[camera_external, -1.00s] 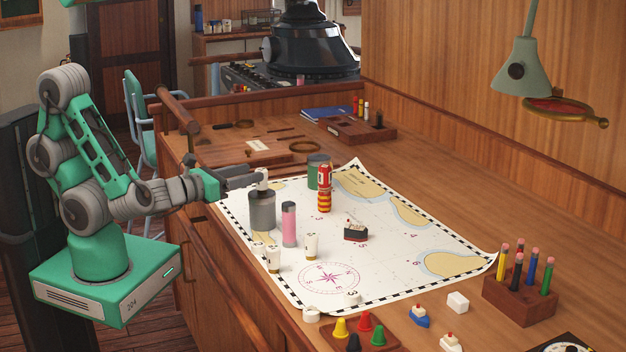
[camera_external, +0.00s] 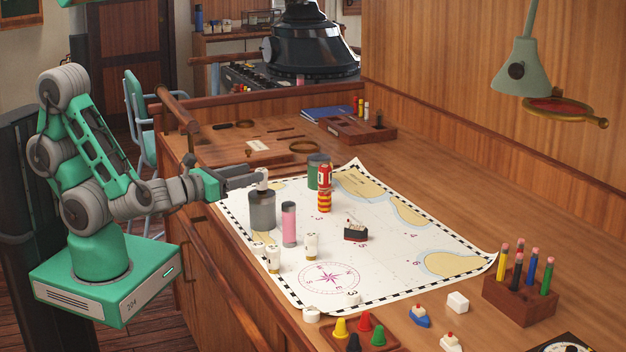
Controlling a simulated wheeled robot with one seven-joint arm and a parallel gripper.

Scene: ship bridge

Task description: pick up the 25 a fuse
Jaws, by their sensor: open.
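Several small white fuse-like pieces stand on the chart's left part: a front one (camera_external: 273,259), one to its right (camera_external: 311,246) and one partly hidden behind the front one (camera_external: 258,250). Their markings are too small to read, so I cannot tell which is the 25 A fuse. My gripper (camera_external: 262,178) is open, pointing right, above and beyond these pieces in the picture.
A pink cylinder (camera_external: 289,224), a red-and-yellow striped stack (camera_external: 324,190), a green can (camera_external: 316,171) and a toy ship (camera_external: 355,232) stand on the chart (camera_external: 385,260). A pencil block (camera_external: 520,300) is at right. The desk right of the chart is mostly clear.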

